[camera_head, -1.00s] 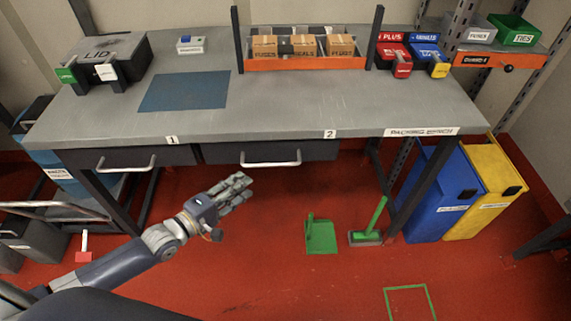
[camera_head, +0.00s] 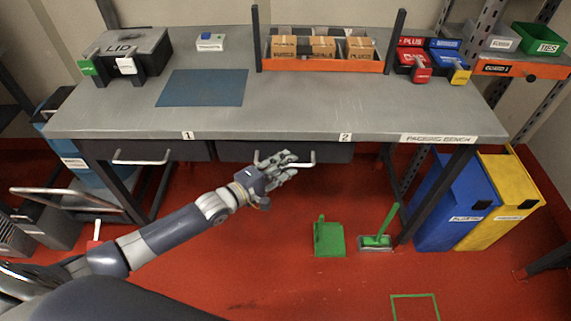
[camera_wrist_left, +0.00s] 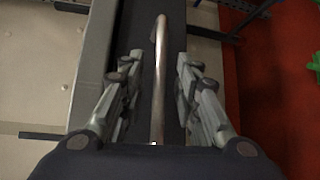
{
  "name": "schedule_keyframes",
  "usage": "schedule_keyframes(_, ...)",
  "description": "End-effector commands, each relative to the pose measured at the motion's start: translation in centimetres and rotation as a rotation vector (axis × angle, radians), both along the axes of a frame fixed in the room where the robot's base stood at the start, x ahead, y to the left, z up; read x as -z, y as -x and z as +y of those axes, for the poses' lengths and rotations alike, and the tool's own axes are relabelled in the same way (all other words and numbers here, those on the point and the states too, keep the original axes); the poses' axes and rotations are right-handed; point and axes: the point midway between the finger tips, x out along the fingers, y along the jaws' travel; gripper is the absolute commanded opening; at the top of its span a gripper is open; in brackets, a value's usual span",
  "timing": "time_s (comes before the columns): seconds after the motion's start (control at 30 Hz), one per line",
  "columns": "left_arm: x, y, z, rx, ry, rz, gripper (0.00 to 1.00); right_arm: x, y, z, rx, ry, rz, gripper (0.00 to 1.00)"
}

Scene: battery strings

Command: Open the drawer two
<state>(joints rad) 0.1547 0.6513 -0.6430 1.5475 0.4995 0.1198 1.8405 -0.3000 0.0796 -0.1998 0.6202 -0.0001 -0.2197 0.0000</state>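Drawer two (camera_head: 335,154) is the dark drawer under the bench top, right of drawer one, below the label "2" (camera_head: 345,138). It looks shut. Its silver bar handle (camera_head: 306,165) is partly hidden behind my left gripper (camera_head: 289,160) in the head view. In the left wrist view the handle (camera_wrist_left: 160,75) runs between the two fingers of my left gripper (camera_wrist_left: 158,65). The fingers are open, with a gap on each side of the bar. My right gripper is in neither view.
The packing bench (camera_head: 290,114) carries a blue mat (camera_head: 203,88) and an orange bin rack (camera_head: 325,64). Drawer one (camera_head: 150,151) is at left. A green dustpan (camera_head: 328,238), a green-handled brush (camera_head: 378,241) and blue (camera_head: 448,205) and yellow (camera_head: 500,200) bins stand on the floor.

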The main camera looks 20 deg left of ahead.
Motion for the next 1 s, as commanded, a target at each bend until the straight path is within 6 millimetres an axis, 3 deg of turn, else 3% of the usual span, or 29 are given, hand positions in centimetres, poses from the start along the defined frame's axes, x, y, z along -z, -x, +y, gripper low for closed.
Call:
schedule_keyframes(0.37, 0.1, -0.4, -0.3, 0.0, 0.0, 0.0, 0.3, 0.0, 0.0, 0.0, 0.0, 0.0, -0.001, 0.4)
schedule_keyframes(0.5, 0.1, -0.4, -0.3, 0.0, 0.0, 0.0, 0.0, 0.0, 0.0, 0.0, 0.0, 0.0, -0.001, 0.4)
schedule_keyframes(0.83, 0.0, -0.1, -0.4, 0.0, 0.0, 0.002, 0.0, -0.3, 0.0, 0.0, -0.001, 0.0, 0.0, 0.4)
schedule_keyframes(1.0, -0.1, 1.7, -0.8, 0.0, 0.001, 0.006, 0.0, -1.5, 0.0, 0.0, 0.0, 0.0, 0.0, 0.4)
